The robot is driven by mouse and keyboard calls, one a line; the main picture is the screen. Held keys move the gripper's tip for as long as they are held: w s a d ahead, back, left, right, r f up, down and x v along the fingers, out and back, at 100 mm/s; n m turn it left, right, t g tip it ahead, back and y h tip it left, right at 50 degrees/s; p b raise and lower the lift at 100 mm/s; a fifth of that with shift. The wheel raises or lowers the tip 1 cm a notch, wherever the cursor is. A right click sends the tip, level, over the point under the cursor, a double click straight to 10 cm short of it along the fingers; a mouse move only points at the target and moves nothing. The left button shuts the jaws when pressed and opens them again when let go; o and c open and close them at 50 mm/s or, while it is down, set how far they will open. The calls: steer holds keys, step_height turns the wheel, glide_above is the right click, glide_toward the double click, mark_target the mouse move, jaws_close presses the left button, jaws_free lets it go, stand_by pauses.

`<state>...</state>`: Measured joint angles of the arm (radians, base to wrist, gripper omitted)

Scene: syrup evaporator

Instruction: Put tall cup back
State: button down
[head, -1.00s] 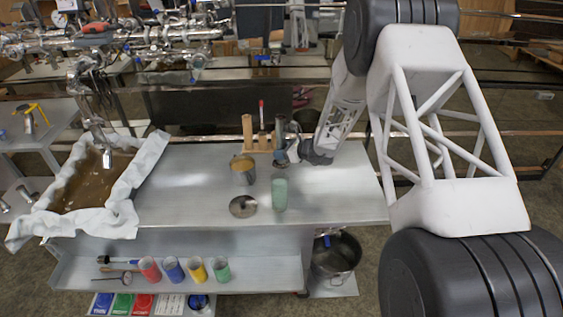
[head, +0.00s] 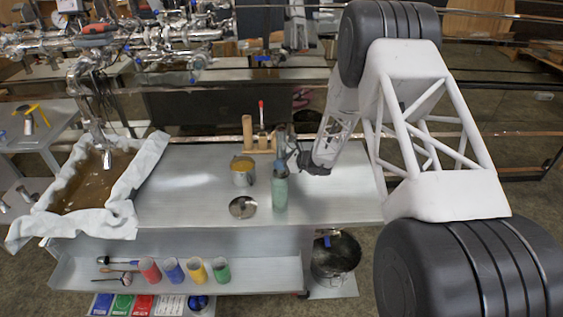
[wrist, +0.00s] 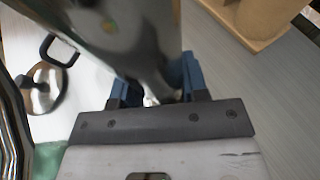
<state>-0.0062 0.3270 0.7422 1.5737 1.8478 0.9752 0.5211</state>
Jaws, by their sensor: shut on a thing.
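The tall cup (head: 281,152) is a slim grey metal cylinder, upright above the table. My gripper (head: 292,157) is shut on it from the right. In the wrist view the shiny cup (wrist: 140,40) stands between the blue fingers of my gripper (wrist: 157,88). Its lower end meets or overlaps the top of a green cylinder (head: 280,196) in the head view. I cannot tell whether it touches, is inside or is behind it. A wooden stand (head: 248,134), with a red-tipped thing beside it, is just behind and left of the cup.
A metal pot (head: 243,176) of amber liquid and a round lid (head: 243,207) are left of the green cylinder. A cloth-edged pan (head: 140,165) stands at the table's left. Several coloured cups, including a red one (head: 150,270), line the lower shelf. The table's middle left is clear.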

stand_by(0.3)
steer(key=c, duration=0.6)
jaws_free()
steer(key=shift+f, duration=0.1)
steer(key=shift+c, duration=0.2)
steer(key=shift+r, duration=0.2)
steer(key=v, duration=1.2)
